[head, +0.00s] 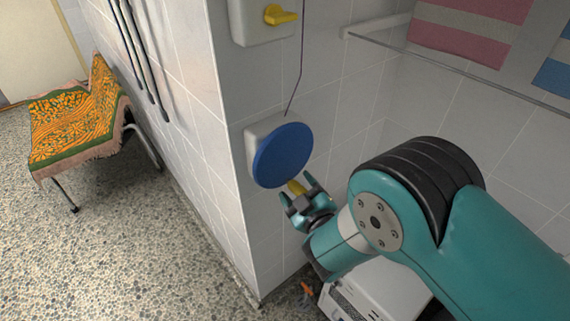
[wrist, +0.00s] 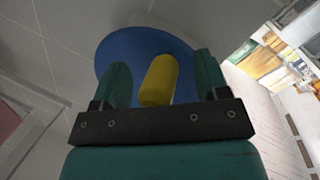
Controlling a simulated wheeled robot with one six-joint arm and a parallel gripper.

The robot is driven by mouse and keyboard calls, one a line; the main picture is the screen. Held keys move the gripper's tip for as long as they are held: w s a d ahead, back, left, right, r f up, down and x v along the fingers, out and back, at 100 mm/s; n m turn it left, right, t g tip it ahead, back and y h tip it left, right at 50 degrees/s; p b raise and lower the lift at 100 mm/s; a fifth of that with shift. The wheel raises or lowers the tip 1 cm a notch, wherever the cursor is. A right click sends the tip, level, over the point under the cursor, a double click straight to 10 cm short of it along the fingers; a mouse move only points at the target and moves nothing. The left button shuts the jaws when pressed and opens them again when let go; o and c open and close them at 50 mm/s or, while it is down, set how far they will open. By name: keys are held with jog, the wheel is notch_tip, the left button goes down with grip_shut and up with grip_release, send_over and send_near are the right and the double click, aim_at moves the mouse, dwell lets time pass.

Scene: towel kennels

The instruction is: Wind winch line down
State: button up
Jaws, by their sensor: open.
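The winch is a blue disc (head: 283,155) on a pale box (head: 257,131) fixed to the tiled wall. Its yellow crank handle (head: 296,187) sticks out near the disc's lower edge. A thin dark line (head: 300,62) runs down the wall to the winch. My gripper (head: 295,190) is open at the handle. In the wrist view, the yellow handle (wrist: 159,80) stands between the two teal fingers of my gripper (wrist: 158,78), with the blue disc (wrist: 120,45) behind. I see gaps on both sides of the handle.
A pale box with a yellow lever (head: 280,15) is on the wall above. A rail (head: 450,72) with striped towels (head: 468,35) is at the right. A white boxy unit (head: 375,290) stands below my arm. A chair with a patterned cover (head: 75,125) is at the left; the floor before it is clear.

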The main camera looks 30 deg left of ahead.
jog(key=b+v, duration=0.7)
jog(key=b, duration=0.9)
jog(key=shift+r, duration=0.1)
jog(key=p+x, duration=0.6)
jog(key=p, duration=0.9)
jog(key=shift+w+a+r, duration=0.1)
jog(key=shift+r, duration=0.05)
jog(key=p, duration=0.2)
jog(key=shift+w+a+p, duration=0.15)
jog(key=shift+a+p, duration=0.1)
jog(key=shift+p, duration=0.1)
jog(key=shift+w+a+p, duration=0.15)
jog(key=shift+p, duration=1.05)
